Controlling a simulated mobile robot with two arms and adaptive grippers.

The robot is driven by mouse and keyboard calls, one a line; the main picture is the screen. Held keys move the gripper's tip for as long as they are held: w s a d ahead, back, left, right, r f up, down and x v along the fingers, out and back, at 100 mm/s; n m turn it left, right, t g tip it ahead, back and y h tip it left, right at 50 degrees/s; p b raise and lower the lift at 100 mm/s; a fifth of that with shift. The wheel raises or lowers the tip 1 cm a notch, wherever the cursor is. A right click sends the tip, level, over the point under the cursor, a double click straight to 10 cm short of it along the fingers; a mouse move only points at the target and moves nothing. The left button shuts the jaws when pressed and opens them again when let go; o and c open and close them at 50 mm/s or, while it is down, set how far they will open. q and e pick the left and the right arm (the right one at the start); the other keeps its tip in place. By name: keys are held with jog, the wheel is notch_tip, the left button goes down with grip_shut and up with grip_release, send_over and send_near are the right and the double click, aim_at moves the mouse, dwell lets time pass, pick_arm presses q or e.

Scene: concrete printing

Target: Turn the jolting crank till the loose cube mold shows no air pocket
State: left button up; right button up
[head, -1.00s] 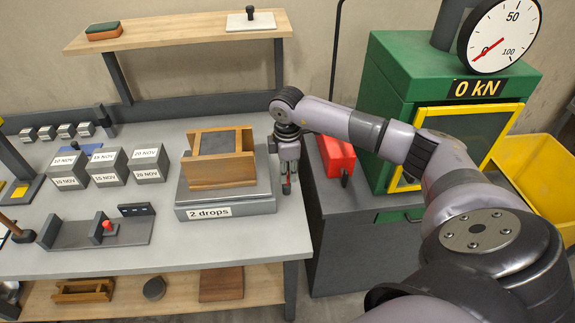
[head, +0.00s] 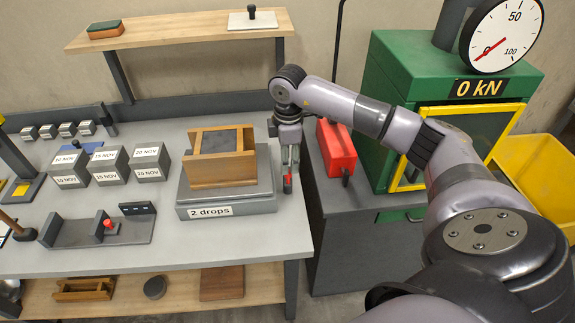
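The wooden cube mold (head: 220,171) sits upright on the grey jolting table (head: 245,198). Grey concrete (head: 222,141) shows in its open top; I cannot make out an air pocket in it. The jolting table's label (head: 210,212) reads "2 drops". A red crank handle (head: 288,184) shows at the right side of the jolting table. My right gripper (head: 289,168) points down there, its fingertips at the red handle. The fingers look close together, but whether they grip the handle is too small to tell. My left gripper is not in view.
Several dated cubes (head: 108,163) stand left of the jolting table. A grey fixture with a red knob (head: 108,225) lies in front of them. A red box (head: 336,146) stands on the right cabinet beside my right arm. The green press (head: 395,80) reads 0 kN.

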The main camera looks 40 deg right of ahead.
notch_tip(320, 180, up, 7)
jog(key=shift+s, duration=0.15)
dwell(0.5)
